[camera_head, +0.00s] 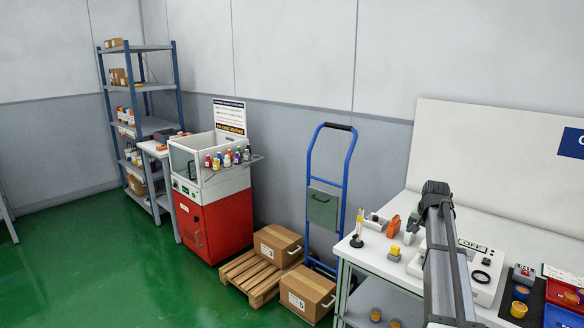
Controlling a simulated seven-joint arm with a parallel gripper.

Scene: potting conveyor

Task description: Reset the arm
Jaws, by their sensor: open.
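My arm rises from the bottom edge over the workbench (383,262) at the right. Its grey links end at the top in a dark joint in front of the pale back panel. I see no gripper fingers, so my gripper is not in view. The arm hides part of the bench and of the white fixture (484,277) on it.
The bench holds an orange item (393,227), a red tray (562,291) and several small parts. Left of it stand a blue hand truck (313,155), boxes (278,244) on a pallet (243,272), a red-based machine (212,226) and shelves (150,87). Green floor is clear at left.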

